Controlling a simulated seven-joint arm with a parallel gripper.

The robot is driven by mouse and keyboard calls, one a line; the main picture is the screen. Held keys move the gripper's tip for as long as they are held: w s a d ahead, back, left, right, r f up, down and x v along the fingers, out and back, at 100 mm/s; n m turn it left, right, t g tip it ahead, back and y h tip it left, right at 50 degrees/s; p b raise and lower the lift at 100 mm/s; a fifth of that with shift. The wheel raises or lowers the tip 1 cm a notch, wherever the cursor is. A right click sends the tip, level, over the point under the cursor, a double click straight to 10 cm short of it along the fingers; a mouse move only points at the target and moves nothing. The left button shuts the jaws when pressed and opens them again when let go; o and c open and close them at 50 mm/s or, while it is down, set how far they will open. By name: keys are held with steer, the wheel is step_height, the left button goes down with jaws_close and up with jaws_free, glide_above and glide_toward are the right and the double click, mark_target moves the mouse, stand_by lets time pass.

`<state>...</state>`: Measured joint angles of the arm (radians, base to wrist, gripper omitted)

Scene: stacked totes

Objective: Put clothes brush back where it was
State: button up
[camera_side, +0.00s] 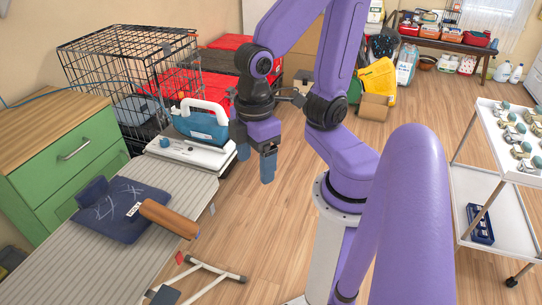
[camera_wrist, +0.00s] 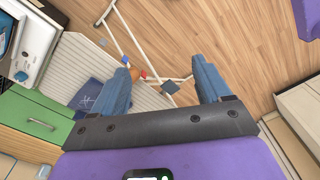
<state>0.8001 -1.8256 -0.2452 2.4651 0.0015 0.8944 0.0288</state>
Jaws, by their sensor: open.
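A brown wooden, rounded bar (camera_side: 168,218), possibly the clothes brush, lies on the striped ironing board (camera_side: 75,262), at the right edge of a folded dark blue cloth (camera_side: 125,222); I cannot be sure what it is. In the wrist view the cloth (camera_wrist: 88,94) shows left of my fingers, and a small brown end (camera_wrist: 135,73) shows beside the left fingertip. My gripper (camera_side: 256,171) hangs open and empty over the floor, right of the board and above its level. Its two blue fingers are spread wide in the wrist view (camera_wrist: 160,66).
A blue-and-white steam iron (camera_side: 205,124) stands on a white base at the board's far end. A green cabinet (camera_side: 70,165) and a black wire crate (camera_side: 125,75) stand behind. White board legs (camera_side: 200,278) reach over the floor. A white trolley (camera_side: 500,210) stands right.

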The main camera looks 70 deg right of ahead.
steer(key=s, duration=0.1)
steer(key=s+d+n, duration=0.1)
steer(key=s, duration=0.1)
steer(key=shift+d+r, duration=0.1)
steer(key=shift+d, duration=0.1)
steer(key=shift+w+r, duration=0.1)
stand_by(1.9)
